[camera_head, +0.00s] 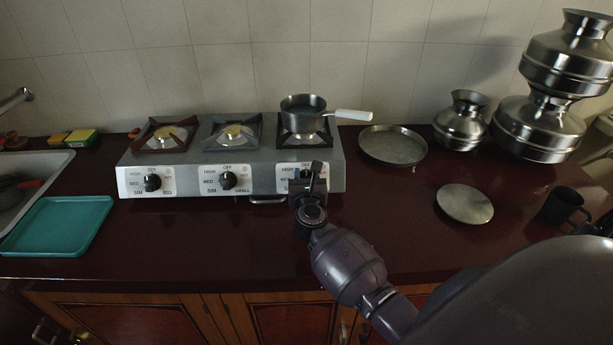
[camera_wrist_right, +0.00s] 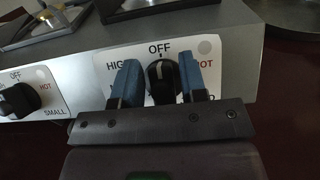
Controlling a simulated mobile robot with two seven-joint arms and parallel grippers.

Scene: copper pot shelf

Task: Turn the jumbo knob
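The grey stove (camera_head: 250,178) has three black knobs on its front: a left knob (camera_head: 152,183), a middle knob (camera_head: 228,180) and a right knob. In the right wrist view the right knob (camera_wrist_right: 163,82) has its white mark up toward OFF. My right gripper (camera_head: 305,185) is in front of it, with one blue finger on each side. The fingers look open, with a narrow gap at the left of the knob; contact cannot be told. My gripper hides the right knob's lower label. The middle knob (camera_wrist_right: 15,100) is labelled SMALL. No JUMBO label is readable. My left gripper is not in view.
A saucepan (camera_head: 302,112) with a white handle stands on the right burner. A round tray (camera_head: 392,146), steel pots (camera_head: 461,120), a round lid (camera_head: 464,203) and a dark mug (camera_head: 560,206) stand to the right. A teal tray (camera_head: 58,226) lies left. The front counter is clear.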

